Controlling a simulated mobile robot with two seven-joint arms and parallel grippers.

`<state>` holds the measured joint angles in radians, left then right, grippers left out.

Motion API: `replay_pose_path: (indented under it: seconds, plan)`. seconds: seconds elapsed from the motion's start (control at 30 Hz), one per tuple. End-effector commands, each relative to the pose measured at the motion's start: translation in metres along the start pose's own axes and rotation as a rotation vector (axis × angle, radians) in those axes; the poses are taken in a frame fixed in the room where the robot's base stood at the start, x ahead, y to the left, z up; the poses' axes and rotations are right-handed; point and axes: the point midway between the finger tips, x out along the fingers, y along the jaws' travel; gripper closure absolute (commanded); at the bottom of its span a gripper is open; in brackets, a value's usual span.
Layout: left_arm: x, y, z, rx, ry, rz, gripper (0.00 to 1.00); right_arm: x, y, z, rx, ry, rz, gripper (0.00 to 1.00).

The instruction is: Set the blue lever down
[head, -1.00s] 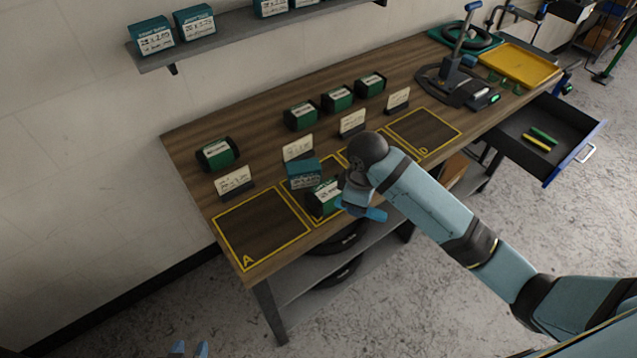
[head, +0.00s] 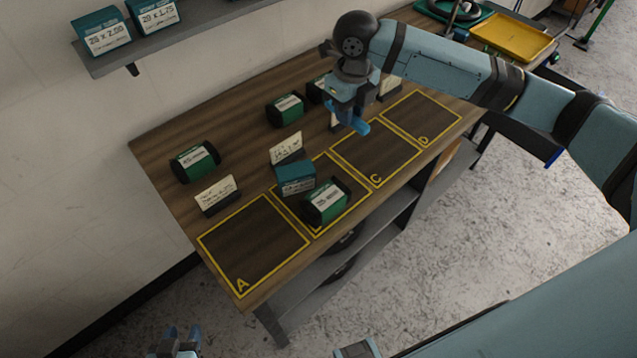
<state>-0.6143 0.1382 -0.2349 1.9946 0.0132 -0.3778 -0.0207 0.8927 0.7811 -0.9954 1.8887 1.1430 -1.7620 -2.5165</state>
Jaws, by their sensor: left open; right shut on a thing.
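My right gripper (head: 351,112) is shut on the blue lever (head: 361,127) and holds it above the workbench, near the back edge of outlined area C (head: 376,153). Only a short piece of the lever shows; the fingers hide the rest, and I cannot tell its exact height over the bench. My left gripper (head: 178,341) is open and empty at the bottom edge of the view, away from the bench.
Areas A (head: 252,244), C and D (head: 421,117) look bare. A green box (head: 326,200) and a teal box (head: 295,178) sit at area B. More green boxes (head: 195,160) and label cards stand behind. A yellow tray (head: 512,37) is at the far end.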

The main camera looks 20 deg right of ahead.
Motion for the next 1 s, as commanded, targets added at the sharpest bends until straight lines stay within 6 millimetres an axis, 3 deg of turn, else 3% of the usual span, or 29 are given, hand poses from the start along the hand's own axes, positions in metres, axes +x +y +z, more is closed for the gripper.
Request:
replay_pose_path:
  seconds: [0.17, 0.6, 1.0]
  plan:
    - [-0.001, 0.000, -0.001, 0.001, -0.001, 0.000, 0.57, 0.022, -0.001, -0.001, -0.036, 0.004, 0.001, 1.00]
    - [-0.005, 0.000, -0.007, 0.002, -0.002, 0.000, 0.57, 0.134, -0.001, -0.001, -0.032, 0.002, 0.001, 1.00]
    - [-0.007, 0.000, -0.009, 0.002, -0.002, 0.000, 0.57, 0.175, 0.000, -0.001, -0.033, 0.002, 0.001, 1.00]
